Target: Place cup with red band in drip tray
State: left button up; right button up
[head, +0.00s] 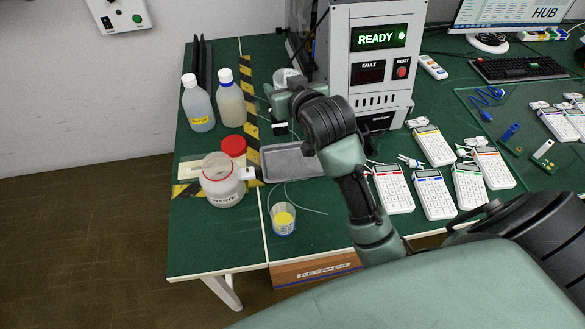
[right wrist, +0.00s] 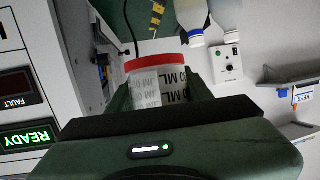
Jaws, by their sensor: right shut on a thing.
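The cup with the red band (right wrist: 165,62) is a clear measuring cup with printed ML marks and red around its rim, in the right wrist view. My right gripper (right wrist: 158,98) is shut on it, with a finger on each side. In the head view only a pale part of the cup (head: 287,76) shows, beside the READY machine; my right gripper (head: 279,92) and wrist partly hide it. The drip tray (head: 292,163) is a shallow grey metal tray on the green table, empty where visible, nearer the camera than the gripper. My left gripper is not in view.
A blue-banded cup with yellow liquid (head: 284,219) stands in front of the tray. Left are the WASTE jar (head: 222,186), a red lid (head: 233,147) and two bottles (head: 229,99). The READY machine (head: 372,60) and several keypads (head: 433,146) lie right. Thin tubing crosses near the tray.

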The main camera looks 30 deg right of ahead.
notch_tip(320, 180, down, 5)
jog(key=d, duration=0.2)
jog(key=b, duration=0.2)
send_over(287, 147)
jog(key=s, duration=0.3)
jog(key=shift+h, duration=0.3)
jog(key=f, duration=1.4)
jog(key=shift+s+a+f, duration=0.1)
jog(key=shift+a, duration=0.15)
jog(key=shift+f, duration=2.35)
jog(key=shift+f, duration=0.1)
jog(key=shift+s+f, duration=0.1)
jog(key=shift+f, duration=0.15)
jog(key=o, duration=1.1)
jog(key=shift+o, duration=1.1)
